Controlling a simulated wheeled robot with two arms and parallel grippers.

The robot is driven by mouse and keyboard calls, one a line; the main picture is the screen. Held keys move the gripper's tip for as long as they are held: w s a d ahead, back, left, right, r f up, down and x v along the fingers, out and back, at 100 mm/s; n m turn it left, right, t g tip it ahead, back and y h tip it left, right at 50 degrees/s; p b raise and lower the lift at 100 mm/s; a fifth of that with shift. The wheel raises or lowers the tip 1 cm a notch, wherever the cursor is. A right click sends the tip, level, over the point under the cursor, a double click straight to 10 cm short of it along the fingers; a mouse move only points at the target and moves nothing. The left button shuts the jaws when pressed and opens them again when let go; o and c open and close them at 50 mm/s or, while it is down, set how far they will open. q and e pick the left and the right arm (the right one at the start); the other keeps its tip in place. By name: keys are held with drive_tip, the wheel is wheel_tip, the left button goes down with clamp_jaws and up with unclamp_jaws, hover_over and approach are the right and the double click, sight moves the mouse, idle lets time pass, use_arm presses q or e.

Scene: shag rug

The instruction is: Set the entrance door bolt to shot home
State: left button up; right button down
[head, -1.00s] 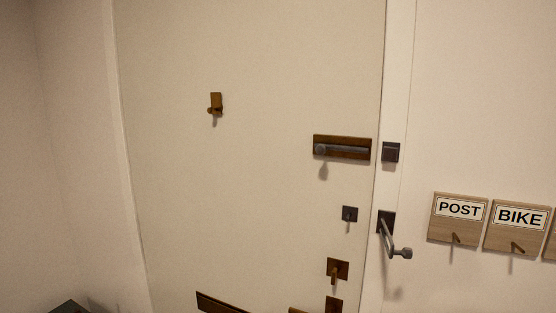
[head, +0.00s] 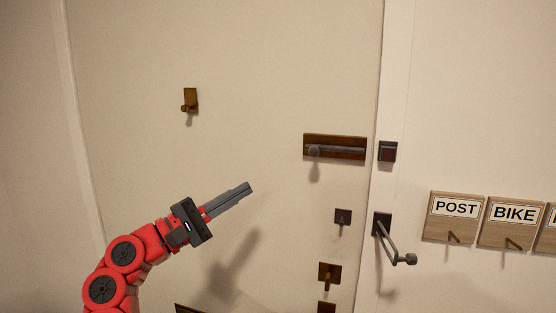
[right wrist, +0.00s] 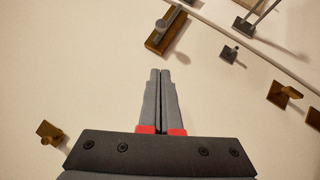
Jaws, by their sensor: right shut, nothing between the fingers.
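The bolt is a dark grey bar (head: 343,150) on a brown backplate (head: 335,137), level on the pale door (head: 230,60). Its round knob (head: 314,152) is at the bar's left end. The bar's right end stops short of the dark keeper (head: 388,151) on the door frame, with a gap between. My right gripper (head: 248,187) is shut and empty, in front of the door, left of and below the bolt, pointing up and right. In the right wrist view the bolt backplate (right wrist: 159,42) lies beyond the closed fingertips (right wrist: 160,72). My left gripper is not in view.
A hook (head: 190,101) is on the door at upper left. Below the bolt are a small square fitting (head: 343,216) and a brown latch (head: 329,274). A grey swing arm (head: 386,238) juts from the frame. POST (head: 455,218) and BIKE (head: 513,223) hook boards hang at right.

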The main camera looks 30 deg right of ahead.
drive_tip(key=shift+r, duration=0.15)
drive_tip(key=s+p+x, duration=0.2)
drive_tip(key=p+x, duration=0.5)
drive_tip(key=x, duration=0.5)
drive_tip(key=shift+s+d+r, duration=0.3)
drive_tip(key=shift+r, duration=0.2)
